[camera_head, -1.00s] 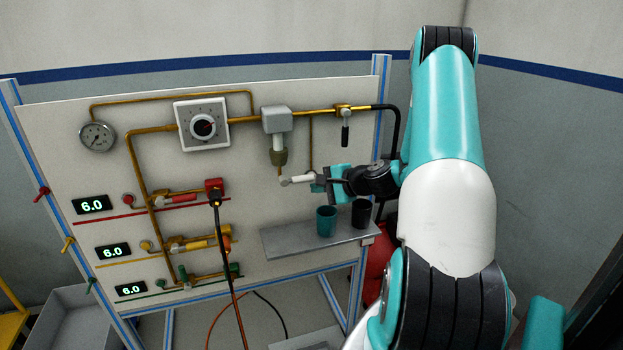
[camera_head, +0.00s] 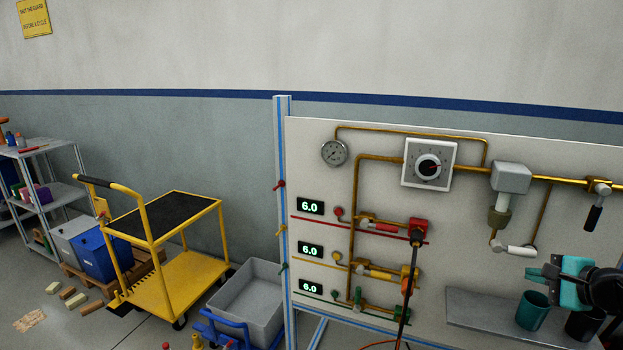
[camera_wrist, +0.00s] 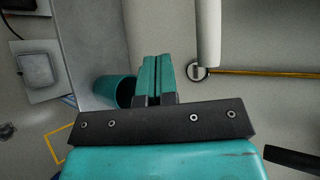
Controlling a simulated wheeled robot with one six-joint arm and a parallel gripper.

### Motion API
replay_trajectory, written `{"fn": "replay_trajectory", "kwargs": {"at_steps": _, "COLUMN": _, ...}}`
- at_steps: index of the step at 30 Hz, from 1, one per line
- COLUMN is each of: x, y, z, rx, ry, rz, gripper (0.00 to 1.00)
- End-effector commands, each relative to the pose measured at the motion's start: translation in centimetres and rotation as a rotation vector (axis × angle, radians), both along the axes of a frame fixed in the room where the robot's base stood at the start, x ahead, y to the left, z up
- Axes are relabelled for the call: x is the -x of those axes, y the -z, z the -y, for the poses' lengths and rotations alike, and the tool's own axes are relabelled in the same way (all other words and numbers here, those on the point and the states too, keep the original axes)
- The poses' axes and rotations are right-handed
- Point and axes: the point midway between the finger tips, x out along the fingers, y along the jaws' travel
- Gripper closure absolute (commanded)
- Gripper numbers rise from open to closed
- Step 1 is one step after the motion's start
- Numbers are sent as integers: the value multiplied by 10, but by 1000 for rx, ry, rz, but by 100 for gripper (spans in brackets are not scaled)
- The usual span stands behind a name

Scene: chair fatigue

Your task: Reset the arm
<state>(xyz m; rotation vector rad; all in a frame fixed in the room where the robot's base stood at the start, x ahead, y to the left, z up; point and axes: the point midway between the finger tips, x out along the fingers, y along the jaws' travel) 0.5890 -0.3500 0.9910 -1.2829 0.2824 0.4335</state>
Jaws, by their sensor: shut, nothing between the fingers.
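My gripper (camera_head: 552,278) is at the right of the head view, in front of the panel and above the small grey shelf (camera_head: 478,304). In the wrist view its two teal fingers (camera_wrist: 157,78) lie together, shut with nothing between them. A teal cup (camera_head: 532,311) stands on the shelf just below the gripper, and it also shows beside the fingers in the wrist view (camera_wrist: 113,90). A black cup (camera_head: 584,324) stands to its right, partly hidden by my wrist. A white-handled valve lever (camera_head: 516,251) is close above the gripper.
The panel (camera_head: 390,140) carries brass pipes, a gauge (camera_head: 334,153), a dial (camera_head: 429,164) and several displays reading 6.0. A grey bin (camera_head: 250,302), a yellow cart (camera_head: 168,270) and a shelf rack (camera_head: 45,180) stand left. Some floor shows in front of the cart.

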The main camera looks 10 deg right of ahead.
Motion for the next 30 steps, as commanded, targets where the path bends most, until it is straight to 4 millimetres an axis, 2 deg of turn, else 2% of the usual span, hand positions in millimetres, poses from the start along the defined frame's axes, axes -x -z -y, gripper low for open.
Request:
{"fn": "replay_trajectory", "kwargs": {"at_steps": 5, "x": -18, "y": -8, "z": -71, "rx": 188, "ry": -283, "rz": -114, "gripper": 100}}
{"fn": "replay_trajectory", "kwargs": {"at_steps": 7, "x": -18, "y": -11, "z": -110, "rx": 308, "ry": -448, "rz": -179, "gripper": 100}}
{"fn": "replay_trajectory", "kwargs": {"at_steps": 9, "x": -12, "y": -16, "z": -149, "rx": 451, "ry": -629, "rz": -244, "gripper": 100}}
{"fn": "replay_trajectory", "kwargs": {"at_steps": 12, "x": 6, "y": -24, "z": -192, "rx": 650, "ry": -860, "rz": -324, "gripper": 100}}
{"fn": "replay_trajectory", "kwargs": {"at_steps": 15, "x": 25, "y": -33, "z": -217, "rx": 813, "ry": -1025, "rz": -380, "gripper": 100}}
{"fn": "replay_trajectory", "kwargs": {"at_steps": 18, "x": 43, "y": -43, "z": -233, "rx": 947, "ry": -1146, "rz": -418, "gripper": 100}}
{"fn": "replay_trajectory", "kwargs": {"at_steps": 26, "x": 83, "y": -69, "z": -253, "rx": 1234, "ry": -1362, "rz": -482, "gripper": 100}}
{"fn": "replay_trajectory", "kwargs": {"at_steps": 30, "x": 101, "y": -91, "z": -304, "rx": 1184, "ry": -1519, "rz": -327, "gripper": 100}}
